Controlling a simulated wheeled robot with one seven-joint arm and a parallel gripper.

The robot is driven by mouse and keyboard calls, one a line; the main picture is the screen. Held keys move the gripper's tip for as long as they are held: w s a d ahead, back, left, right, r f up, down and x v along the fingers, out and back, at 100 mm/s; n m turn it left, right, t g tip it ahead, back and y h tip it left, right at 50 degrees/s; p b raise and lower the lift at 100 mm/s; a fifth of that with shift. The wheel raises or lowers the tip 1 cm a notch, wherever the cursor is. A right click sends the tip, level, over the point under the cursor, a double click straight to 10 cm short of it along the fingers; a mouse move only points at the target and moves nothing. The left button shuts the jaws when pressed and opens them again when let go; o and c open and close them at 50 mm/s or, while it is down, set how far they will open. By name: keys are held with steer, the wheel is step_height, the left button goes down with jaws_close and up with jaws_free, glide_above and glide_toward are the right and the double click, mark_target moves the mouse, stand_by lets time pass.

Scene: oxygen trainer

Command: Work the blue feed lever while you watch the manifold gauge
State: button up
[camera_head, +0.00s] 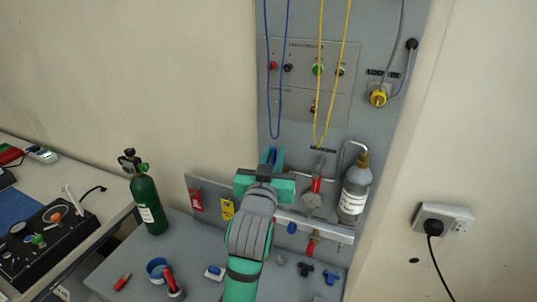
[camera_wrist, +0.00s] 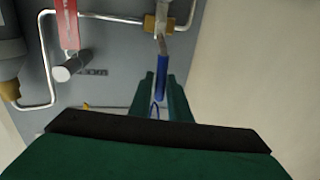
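The blue feed lever (camera_wrist: 161,77) hangs from a brass valve fitting (camera_wrist: 161,25) in the wrist view. My gripper (camera_wrist: 162,90) has its two green fingers on either side of the lever's lower end. Little gap shows, and I cannot tell whether they press on it. In the head view my gripper (camera_head: 270,158) is at the panel and hides most of the lever. A round grey metal fitting (camera_head: 312,201) sits right of my gripper; I cannot tell whether it is the manifold gauge. No readable dial face shows.
A red lever (camera_head: 317,182) and a silver bottle (camera_head: 355,190) stand close at the right. Blue (camera_head: 276,135) and yellow (camera_head: 318,130) cords hang above. A green cylinder (camera_head: 148,200) and small loose parts stand on the bench (camera_head: 195,265).

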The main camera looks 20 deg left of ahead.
steer(key=shift+d, duration=0.5)
jaws_close()
steer(key=shift+w+a+n, duration=0.1)
steer(key=shift+a+n, duration=0.6)
steer(key=shift+a+f+n+g+h, duration=0.2)
steer(key=shift+a+n+g+h, duration=0.2)
steer(key=shift+a+n, duration=0.6)
steer(key=shift+d, duration=0.1)
steer(key=shift+o, duration=2.4)
jaws_free()
steer(key=s+d, duration=0.1)
steer(key=s, duration=0.9)
steer(key=shift+s+r, duration=0.3)
steer(key=shift+s, duration=0.1)
steer(key=shift+w+d, duration=0.1)
